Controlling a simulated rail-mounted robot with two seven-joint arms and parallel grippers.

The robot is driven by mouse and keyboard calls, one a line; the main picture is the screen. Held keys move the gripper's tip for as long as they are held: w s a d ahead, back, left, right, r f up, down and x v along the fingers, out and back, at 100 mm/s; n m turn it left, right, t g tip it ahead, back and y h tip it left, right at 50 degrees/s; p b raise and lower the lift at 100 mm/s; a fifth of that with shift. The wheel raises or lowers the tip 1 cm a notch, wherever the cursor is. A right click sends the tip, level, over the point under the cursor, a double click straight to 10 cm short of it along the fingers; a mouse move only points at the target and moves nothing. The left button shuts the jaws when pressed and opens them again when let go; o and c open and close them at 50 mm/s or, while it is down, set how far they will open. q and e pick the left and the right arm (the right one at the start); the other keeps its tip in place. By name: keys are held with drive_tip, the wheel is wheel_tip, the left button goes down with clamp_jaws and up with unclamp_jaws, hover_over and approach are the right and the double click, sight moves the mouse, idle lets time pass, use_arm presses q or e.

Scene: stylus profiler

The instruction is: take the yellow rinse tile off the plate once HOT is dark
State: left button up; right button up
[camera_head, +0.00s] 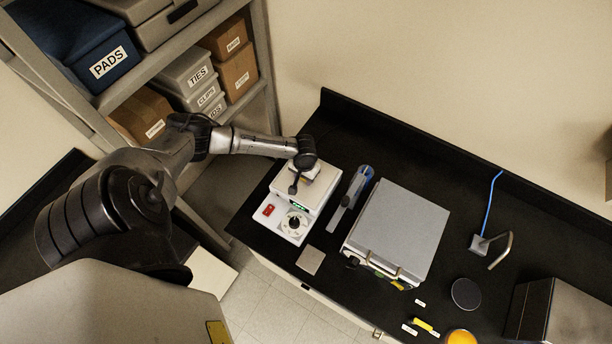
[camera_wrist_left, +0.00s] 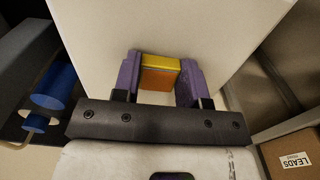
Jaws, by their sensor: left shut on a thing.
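The white hot plate (camera_head: 313,201) stands near the left end of the black bench. Its front panel has a red switch (camera_head: 268,210), a small green display (camera_head: 299,206) and a dark knob. The lettering is too small to read, so I cannot tell whether HOT is lit. My left gripper (camera_head: 303,176) is over the plate, and its arm hides part of the top. In the left wrist view its purple fingers (camera_wrist_left: 160,78) are shut on the yellow rinse tile (camera_wrist_left: 160,64), which has an orange-looking face. I cannot tell whether the tile touches the plate. My right gripper is not in view.
Right of the plate are a blue-and-grey tool (camera_head: 351,198) and a large grey-lidded box (camera_head: 400,230). A flat grey square (camera_head: 311,260) lies near the front edge. A black disc (camera_head: 466,293) and an orange-filled dish (camera_head: 461,337) are further right. A shelf (camera_head: 170,55) stands behind left.

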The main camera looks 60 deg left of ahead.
use_arm(q)
drive_tip(key=shift+r, duration=0.1)
wheel_tip(320, 180, up, 10)
drive_tip(key=b, duration=0.1)
idle(0.4)
